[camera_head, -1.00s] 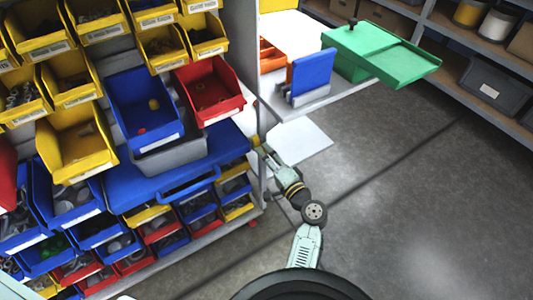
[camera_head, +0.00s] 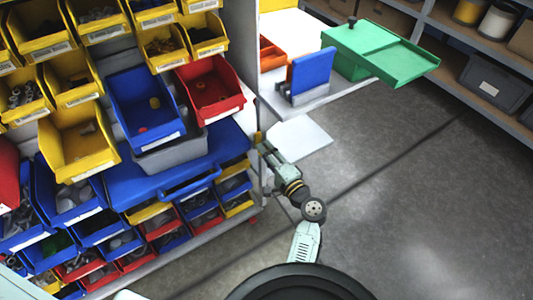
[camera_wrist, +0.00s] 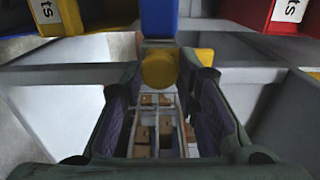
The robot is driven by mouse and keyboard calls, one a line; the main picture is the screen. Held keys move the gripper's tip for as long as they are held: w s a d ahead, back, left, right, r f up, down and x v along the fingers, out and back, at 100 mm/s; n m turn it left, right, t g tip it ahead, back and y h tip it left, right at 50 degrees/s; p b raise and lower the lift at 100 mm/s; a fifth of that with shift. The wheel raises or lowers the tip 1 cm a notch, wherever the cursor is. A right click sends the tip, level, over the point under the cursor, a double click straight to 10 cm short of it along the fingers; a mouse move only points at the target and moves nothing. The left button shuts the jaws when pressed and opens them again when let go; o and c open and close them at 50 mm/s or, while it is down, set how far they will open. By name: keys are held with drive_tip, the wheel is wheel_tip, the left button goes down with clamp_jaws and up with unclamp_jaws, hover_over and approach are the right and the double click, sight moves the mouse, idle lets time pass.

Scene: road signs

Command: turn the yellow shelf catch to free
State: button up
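The yellow shelf catch (camera_wrist: 159,68) shows in the wrist view as a rounded yellow knob under a blue upright piece. Another bit of yellow shows past the right finger. My gripper (camera_wrist: 163,75) is open, with one finger on each side of the knob. I cannot tell whether either finger touches it. In the head view the catch is a small yellow piece (camera_head: 257,137) at the right edge of the bin rack, and my gripper (camera_head: 262,147) is right at it. The catch's exact angle is hard to tell.
A blue tray-like shelf (camera_head: 150,180) lies left of my gripper, with a red bin (camera_head: 215,90) and other bins around it. A white bench with a blue panel (camera_head: 313,70) and a green box (camera_head: 385,55) stands to the right. The grey floor (camera_head: 400,190) is clear.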

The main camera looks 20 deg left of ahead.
drive_tip(key=o, duration=0.4)
drive_tip(key=v, duration=0.7)
drive_tip(key=shift+s+d, duration=0.2)
drive_tip(key=shift+d, duration=0.05)
idle(0.4)
